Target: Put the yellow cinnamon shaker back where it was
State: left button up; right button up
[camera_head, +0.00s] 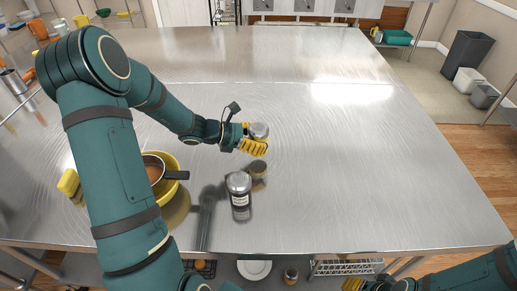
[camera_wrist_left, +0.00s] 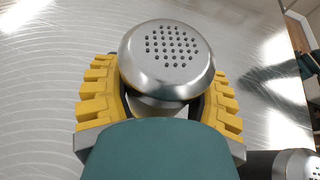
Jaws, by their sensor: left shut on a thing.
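My left gripper (camera_head: 253,138) is over the middle of the steel table, its yellow fingers shut around a shaker (camera_head: 259,130) with a silver lid. In the left wrist view the perforated lid (camera_wrist_left: 170,55) stands between the fingers (camera_wrist_left: 165,95). The shaker's body is mostly hidden, so its colour and label cannot be read. A second, dark shaker (camera_head: 239,200) with a silver lid and pale label stands nearer the table's front; part of it shows in the left wrist view (camera_wrist_left: 268,166). My right gripper (camera_head: 354,285) is only partly visible at the bottom edge.
A yellow bowl (camera_head: 171,190) with a dark-handled pan (camera_head: 152,160) in it sits to the left, partly behind my left arm. A yellow item (camera_head: 69,183) lies left of my arm. The table (camera_head: 380,160) is clear to the right and back. A shelf below holds a white plate (camera_head: 255,269).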

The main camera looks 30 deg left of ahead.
pick_arm(q)
jog(key=shift+f+b, duration=0.35)
jog(key=shift+f, duration=1.35)
jog(key=shift+f, duration=0.2)
jog(key=o, duration=1.3)
jog(key=shift+c, duration=0.2)
jog(key=shift+r, duration=0.1)
jog(key=shift+r, duration=0.2)
jog(key=p+v, duration=0.1)
jog(key=v, duration=1.1)
jog(key=shift+p, duration=0.35)
